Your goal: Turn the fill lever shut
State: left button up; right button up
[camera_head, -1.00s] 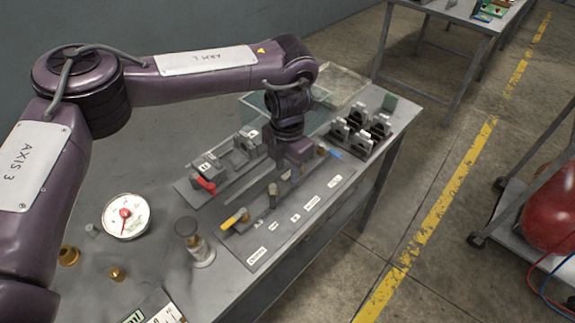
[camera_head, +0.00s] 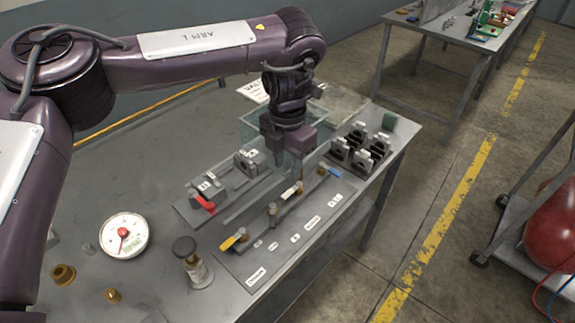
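A grey valve board (camera_head: 262,262) with several small levers in a row lies along the table's front edge. Its levers are yellow (camera_head: 233,241), grey (camera_head: 273,213), white (camera_head: 291,190) and blue (camera_head: 331,171). The white labels are too small to read surely, so I cannot tell which lever is fill. A red lever (camera_head: 204,204) sits on a separate block behind. My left gripper (camera_head: 297,176) points down just above and behind the white lever, with a gap seeming to show. Its fingers overlap in this view, so their opening is unclear. My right gripper is out of view.
A round gauge (camera_head: 124,236), a dark-topped cylinder (camera_head: 199,268) and brass fittings (camera_head: 62,275) stand on the left. A black rack with grey blocks (camera_head: 361,147) and a clear bin (camera_head: 252,124) are at the back right. A floor aisle lies beyond the table.

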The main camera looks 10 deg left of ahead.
aim_at(322, 164)
jog(key=k+l, duration=0.1)
jog(key=k, duration=0.9)
